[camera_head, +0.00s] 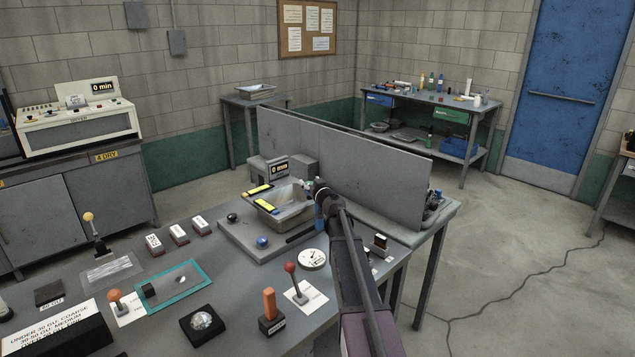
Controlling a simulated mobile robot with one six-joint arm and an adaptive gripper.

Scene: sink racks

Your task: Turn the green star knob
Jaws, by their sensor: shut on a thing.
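My gripper (320,188) is at the right end of the sink unit, close to the tall grey panel. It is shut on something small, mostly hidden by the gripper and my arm. A small pale blue-green patch (308,184) shows just left of the gripper; it may be part of the green star knob, but its star shape cannot be made out. The grey sink unit (232,239) has a metal basin, a dark round knob (232,217) at its left and a blue knob (262,241) at its front.
The grey panel (345,168) stands right behind the gripper. Open floor (510,250) lies to the right.

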